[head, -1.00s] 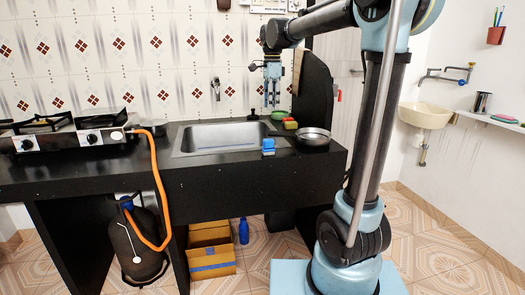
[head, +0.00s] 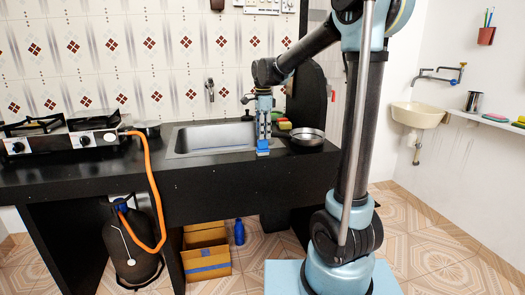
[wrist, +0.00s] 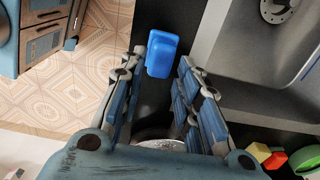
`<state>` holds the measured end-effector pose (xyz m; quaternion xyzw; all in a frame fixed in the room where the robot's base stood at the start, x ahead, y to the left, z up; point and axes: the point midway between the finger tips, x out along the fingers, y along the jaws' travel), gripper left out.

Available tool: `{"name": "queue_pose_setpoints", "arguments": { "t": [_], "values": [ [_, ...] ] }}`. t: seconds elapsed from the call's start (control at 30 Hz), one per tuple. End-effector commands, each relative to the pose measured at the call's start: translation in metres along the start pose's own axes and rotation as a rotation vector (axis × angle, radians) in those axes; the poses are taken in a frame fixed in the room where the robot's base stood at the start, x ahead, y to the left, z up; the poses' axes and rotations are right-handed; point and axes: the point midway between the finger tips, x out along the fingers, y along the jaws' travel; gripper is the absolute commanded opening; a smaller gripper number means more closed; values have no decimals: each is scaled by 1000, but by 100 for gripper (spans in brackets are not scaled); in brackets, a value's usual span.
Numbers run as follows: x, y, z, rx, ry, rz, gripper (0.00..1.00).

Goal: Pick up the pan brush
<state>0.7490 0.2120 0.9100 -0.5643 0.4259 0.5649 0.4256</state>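The pan brush appears to be the small blue block-like object (head: 262,147) on the black counter (head: 225,172), near the sink's front right corner. In the wrist view the blue brush (wrist: 162,52) shows between and just beyond my fingertips, with a gap to each side. My gripper (head: 263,136) points down over the brush in the head view. In the wrist view my gripper (wrist: 162,60) has its fingers spread apart and holds nothing. I cannot tell exactly how far the fingertips are above the brush, or whether they touch it.
A metal pan (head: 309,137) stands close to the right of my gripper. The sink (head: 215,136) is to the left. A yellow and red sponge (head: 284,125) and a green item (wrist: 306,158) lie behind. The stove (head: 60,138) is far left, with an orange hose (head: 155,185).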

Motion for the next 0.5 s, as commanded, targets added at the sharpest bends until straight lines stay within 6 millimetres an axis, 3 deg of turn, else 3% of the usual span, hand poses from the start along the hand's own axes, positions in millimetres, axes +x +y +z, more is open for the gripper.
{"name": "queue_pose_setpoints", "arguments": {
  "t": [0.5],
  "values": [
    [51, -2, 3, 0, 0, 0, 30]
  ]
}}
